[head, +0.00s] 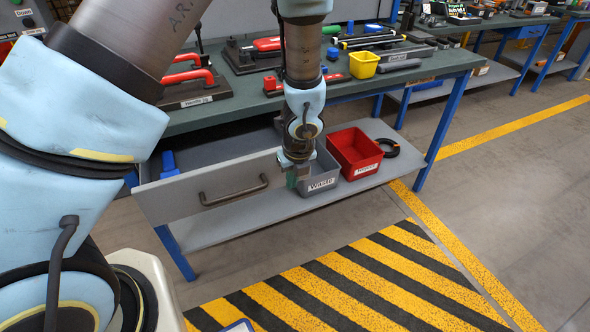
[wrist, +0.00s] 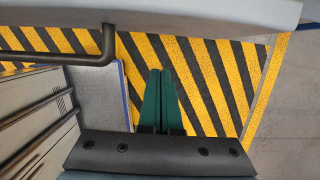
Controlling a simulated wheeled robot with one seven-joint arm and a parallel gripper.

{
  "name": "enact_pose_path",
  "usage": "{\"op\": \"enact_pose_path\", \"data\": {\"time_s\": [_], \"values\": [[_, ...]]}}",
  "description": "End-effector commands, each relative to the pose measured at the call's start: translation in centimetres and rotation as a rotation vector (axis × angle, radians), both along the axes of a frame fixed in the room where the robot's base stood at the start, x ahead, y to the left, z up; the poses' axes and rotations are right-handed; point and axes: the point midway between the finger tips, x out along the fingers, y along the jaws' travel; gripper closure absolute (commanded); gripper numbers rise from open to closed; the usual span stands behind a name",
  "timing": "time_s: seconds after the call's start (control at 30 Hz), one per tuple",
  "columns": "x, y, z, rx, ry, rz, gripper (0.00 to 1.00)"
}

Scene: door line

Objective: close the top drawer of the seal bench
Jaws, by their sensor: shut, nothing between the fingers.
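The bench (head: 225,112) has a dark green top and blue legs. Its drawer (head: 215,187) is pulled out under the top, with a grey front panel and a dark bar handle (head: 235,192). In the wrist view the drawer front (wrist: 190,12) spans the top edge, with the handle (wrist: 106,48) at upper left. My gripper (head: 292,182) is at the right end of the drawer front in the head view. Its green fingers (wrist: 160,75) are shut together and empty, apart from the handle. I cannot tell whether they touch the panel.
A grey bin (head: 320,178) and a red bin (head: 354,153) stand on the lower shelf (head: 260,215), close beside my gripper. A blue object (head: 169,165) lies in the open drawer. Tools crowd the bench top. The striped floor (head: 350,280) in front is clear.

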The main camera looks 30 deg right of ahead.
Motion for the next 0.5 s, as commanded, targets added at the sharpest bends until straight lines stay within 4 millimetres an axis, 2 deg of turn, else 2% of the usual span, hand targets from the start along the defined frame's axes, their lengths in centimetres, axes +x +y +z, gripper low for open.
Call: {"op": "enact_pose_path", "data": {"time_s": [0.03, 0.2, 0.5], "values": [[1.3, -0.1, 0.8, -0.004, -0.001, 0.008, 1.00], [3.1, -0.4, 0.6, -0.004, -0.001, 0.006, 1.00], [3.8, -0.5, 0.4, -0.003, -0.001, 0.004, 1.00]]}}
